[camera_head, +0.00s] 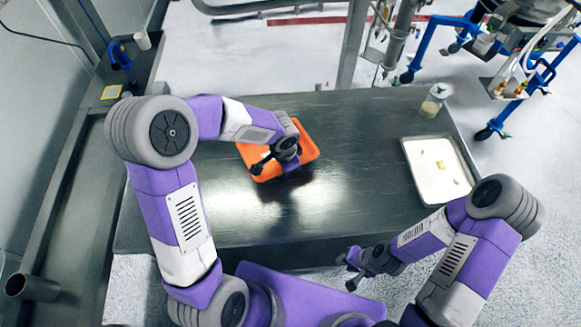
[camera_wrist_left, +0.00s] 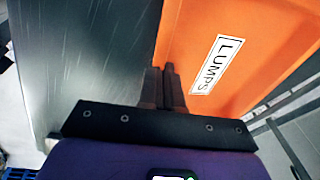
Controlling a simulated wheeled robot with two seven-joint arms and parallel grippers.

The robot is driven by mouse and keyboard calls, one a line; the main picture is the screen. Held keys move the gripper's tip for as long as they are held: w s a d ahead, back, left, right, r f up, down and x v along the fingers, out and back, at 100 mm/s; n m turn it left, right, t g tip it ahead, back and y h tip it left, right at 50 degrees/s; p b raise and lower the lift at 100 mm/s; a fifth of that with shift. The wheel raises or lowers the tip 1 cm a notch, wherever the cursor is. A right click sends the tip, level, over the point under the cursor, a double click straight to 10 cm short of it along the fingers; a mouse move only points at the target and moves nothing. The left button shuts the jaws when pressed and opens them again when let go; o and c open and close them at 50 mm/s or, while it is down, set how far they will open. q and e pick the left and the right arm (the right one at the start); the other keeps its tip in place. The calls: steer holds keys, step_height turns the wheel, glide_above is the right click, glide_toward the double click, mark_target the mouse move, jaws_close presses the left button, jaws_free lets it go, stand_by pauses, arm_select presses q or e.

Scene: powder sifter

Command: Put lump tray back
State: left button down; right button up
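The lump tray (camera_head: 309,152) is orange and shows at the middle-left of the dark table in the head view. In the left wrist view its orange surface (camera_wrist_left: 270,40) fills the upper right, with a white label reading "LUMPS". My left gripper (camera_head: 260,166) is at the tray's near-left rim. In the left wrist view its two fingers (camera_wrist_left: 165,85) are close together at the tray's edge and look shut on it. My left forearm and hand hide part of the tray. My right gripper (camera_head: 352,270) is open and empty, off the table's near edge.
A white tray (camera_head: 421,183) with a few small pieces lies on the right of the table (camera_head: 350,190). A jar (camera_head: 433,101) stands at the far right corner. The table's middle is clear. A grey side counter (camera_head: 62,200) runs along the left wall.

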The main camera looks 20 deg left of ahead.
arm_select(q)
steer(key=shift+w+f+b, duration=0.2)
steer(key=shift+f+b, duration=0.3)
steer(key=shift+f, duration=1.85)
steer(key=shift+f, duration=0.1)
steer(key=c, duration=1.3)
jaws_free()
steer(key=shift+c, duration=0.2)
